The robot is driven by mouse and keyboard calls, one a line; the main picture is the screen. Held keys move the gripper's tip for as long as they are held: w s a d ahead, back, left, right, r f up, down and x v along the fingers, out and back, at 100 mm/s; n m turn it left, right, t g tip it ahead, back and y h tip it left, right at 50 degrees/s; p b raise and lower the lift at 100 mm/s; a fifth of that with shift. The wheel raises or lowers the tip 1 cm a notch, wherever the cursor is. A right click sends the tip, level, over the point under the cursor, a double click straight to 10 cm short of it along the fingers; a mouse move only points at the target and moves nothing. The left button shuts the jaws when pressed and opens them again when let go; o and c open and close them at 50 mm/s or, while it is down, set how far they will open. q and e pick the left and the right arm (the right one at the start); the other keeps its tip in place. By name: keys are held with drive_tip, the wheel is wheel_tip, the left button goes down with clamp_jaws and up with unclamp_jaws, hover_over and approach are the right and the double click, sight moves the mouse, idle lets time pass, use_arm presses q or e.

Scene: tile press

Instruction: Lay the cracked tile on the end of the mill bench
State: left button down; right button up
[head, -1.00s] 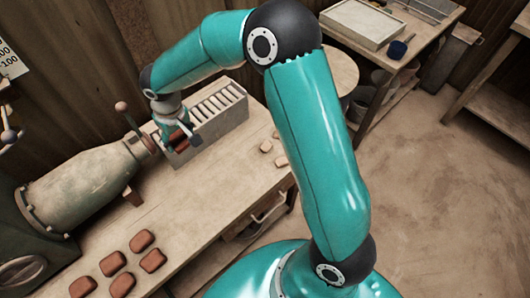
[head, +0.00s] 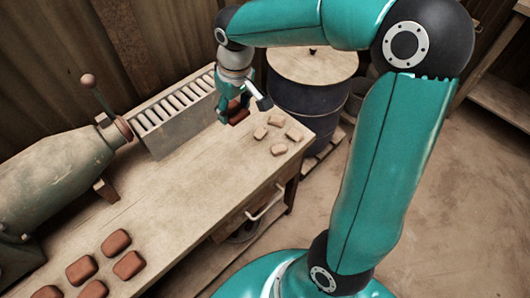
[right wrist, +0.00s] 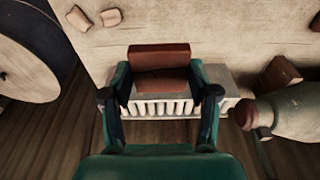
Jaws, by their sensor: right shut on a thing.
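My right gripper (head: 247,101) is shut on a red-brown tile (head: 238,117), near the end of the mill bench (head: 190,190). In the right wrist view the tile (right wrist: 160,58) sits between the two fingers (right wrist: 160,85), with a dark line across it. It appears held above the bench top (right wrist: 230,42); the gap beneath is hard to judge. Several small pale pieces (head: 277,121) lie on the bench end just right of the gripper. My left gripper is not in view.
A grey slotted box (head: 180,118) stands along the bench's back edge, left of the gripper. The grey-green mill (head: 65,175) lies further left. Several red-brown tiles (head: 115,242) lie at the near end. A lidded drum (head: 305,100) stands beyond the bench end. The bench middle is clear.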

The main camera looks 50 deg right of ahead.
drive_tip(key=shift+s+d+f, duration=0.3)
drive_tip(key=shift+s+f, duration=0.1)
drive_tip(key=shift+s, duration=0.05)
drive_tip(key=b, duration=0.1)
hover_over(244, 159)
drive_tip(key=f, duration=1.4)
drive_tip(key=shift+s+f, duration=0.1)
drive_tip(key=shift+s, duration=0.25)
drive_tip(key=shift+f+b, duration=0.6)
drive_tip(key=shift+f, duration=2.05)
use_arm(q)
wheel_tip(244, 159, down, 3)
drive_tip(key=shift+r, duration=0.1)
use_arm(e)
drive_tip(key=o, duration=0.7)
drive_tip(key=shift+f, duration=0.1)
drive_tip(key=o, duration=0.5)
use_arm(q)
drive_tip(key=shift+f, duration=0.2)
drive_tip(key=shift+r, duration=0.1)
